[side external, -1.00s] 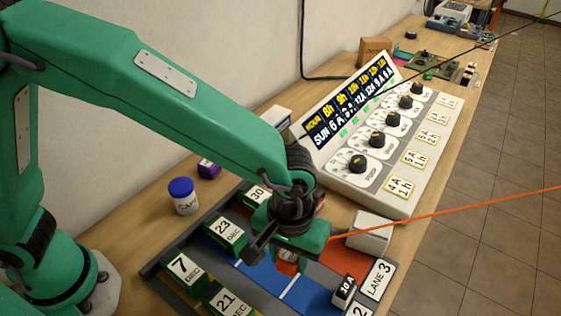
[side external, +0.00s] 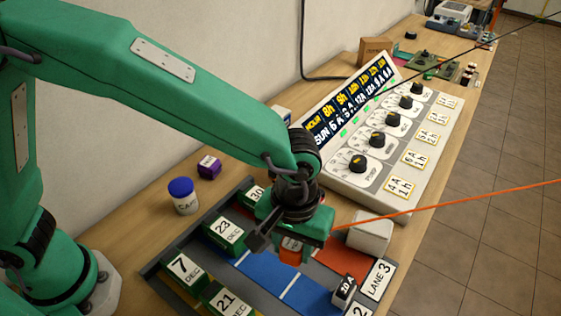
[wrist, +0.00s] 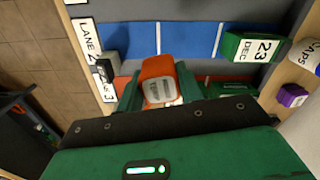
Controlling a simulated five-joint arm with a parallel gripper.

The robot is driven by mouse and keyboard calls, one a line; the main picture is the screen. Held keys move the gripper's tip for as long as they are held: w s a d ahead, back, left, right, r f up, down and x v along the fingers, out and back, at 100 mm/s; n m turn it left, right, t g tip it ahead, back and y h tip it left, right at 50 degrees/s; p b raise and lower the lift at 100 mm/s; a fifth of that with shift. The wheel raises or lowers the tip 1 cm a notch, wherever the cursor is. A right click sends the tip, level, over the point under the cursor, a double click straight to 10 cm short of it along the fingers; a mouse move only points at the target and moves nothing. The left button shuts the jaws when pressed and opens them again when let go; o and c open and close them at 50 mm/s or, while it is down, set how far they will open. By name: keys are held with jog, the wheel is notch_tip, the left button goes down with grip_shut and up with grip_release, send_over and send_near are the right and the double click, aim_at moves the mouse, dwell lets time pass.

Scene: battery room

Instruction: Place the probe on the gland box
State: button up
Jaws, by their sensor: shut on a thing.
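My gripper (side external: 291,238) is above the lane tray on the bench. It is shut on an orange-red block (side external: 290,252). In the wrist view the block (wrist: 158,68) sits between the two green jaws (wrist: 159,86) and has a pale face with grey marks. I cannot tell from its look whether this block is the probe. The block appears raised above the blue lane.
A CAPS jar (side external: 184,200) and purple box (side external: 209,168) stand left. A dial panel (side external: 420,130) fills the back. An orange line (side external: 450,202) crosses rightward.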

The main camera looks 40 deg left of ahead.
jog(key=w+a+r+n, duration=0.2)
jog(key=w+a+n, duration=0.15)
jog(key=w, duration=0.45)
jog(key=w+a+r+n, duration=0.1)
jog(key=w+a+n, duration=0.1)
jog(key=w+a, duration=0.45)
jog(key=w+a+r+n, duration=0.2)
jog(key=w+a, duration=0.1)
jog(key=w, duration=0.6)
jog(key=w+a+r+n, duration=0.1)
jog(key=w+a+n, duration=0.3)
jog(key=w+a, duration=0.5)
jog(key=w+a+f, duration=0.1)
jog(key=a+f, duration=0.1)
jog(key=a, duration=0.2)
jog(key=w+a+f, duration=0.1)
jog(key=a+f, duration=0.1)
jog(key=a, duration=0.2)
jog(key=w+a+f, duration=0.1)
jog(key=a+f, duration=0.1)
jog(key=a, duration=0.2)
jog(key=shift+w+f, duration=0.2)
jog(key=shift+f, duration=0.15)
jog(key=shift+f, duration=0.1)
jog(key=shift+f+m, duration=0.25)
jog(key=shift+f, duration=1.65)
jog(key=shift+f, duration=0.15)
jog(key=o, duration=1)
